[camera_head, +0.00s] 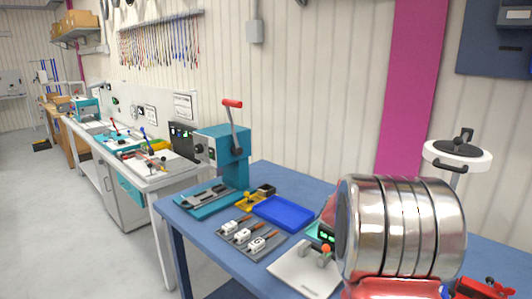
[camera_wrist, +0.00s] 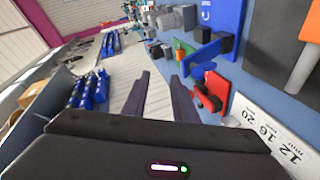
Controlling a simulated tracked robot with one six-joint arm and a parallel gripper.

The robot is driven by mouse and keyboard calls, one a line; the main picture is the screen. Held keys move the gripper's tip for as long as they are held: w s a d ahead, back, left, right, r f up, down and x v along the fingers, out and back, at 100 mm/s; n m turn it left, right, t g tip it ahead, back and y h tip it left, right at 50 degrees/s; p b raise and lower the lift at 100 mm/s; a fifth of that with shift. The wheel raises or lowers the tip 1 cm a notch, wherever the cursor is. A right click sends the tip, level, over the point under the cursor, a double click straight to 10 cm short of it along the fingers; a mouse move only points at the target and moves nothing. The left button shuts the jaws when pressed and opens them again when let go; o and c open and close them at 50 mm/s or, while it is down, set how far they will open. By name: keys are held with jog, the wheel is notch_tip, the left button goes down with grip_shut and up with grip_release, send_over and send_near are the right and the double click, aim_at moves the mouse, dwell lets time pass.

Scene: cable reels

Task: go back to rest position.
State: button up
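My gripper (camera_wrist: 160,76) shows in the wrist view, with its two dark fingers reaching up from the bottom of the picture. The fingers stand apart with a gap between them. I see nothing held in the gap. A pale grey surface shows beyond the fingers. In the head view I cannot make out my gripper.
A blue workbench (camera_head: 205,240) bears a teal lever press (camera_head: 222,150), a blue tray (camera_head: 283,213) and a grey plate with white parts (camera_head: 250,238). A large shiny banded cylinder (camera_head: 400,225) blocks the right; I cannot tell whether it is mine. Floor (camera_head: 70,220) at left is clear.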

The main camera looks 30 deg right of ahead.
jog(key=w+a+n+t+y, duration=0.2)
jog(key=a+n+t, duration=0.3)
jog(key=a, duration=0.9)
jog(key=w+a+f+n+t+y, duration=0.1)
jog(key=w+a+n+t+y, duration=0.2)
jog(key=a, duration=1.1)
jog(key=w+a+f+n+t+y, duration=0.1)
jog(key=w+a+n+t+y, duration=0.1)
jog(key=a+n+t, duration=0.6)
jog(key=a+t, duration=0.2)
jog(key=a, duration=0.4)
jog(key=shift+w+y, duration=0.2)
jog(key=shift+y, duration=0.2)
jog(key=shift+d, duration=0.1)
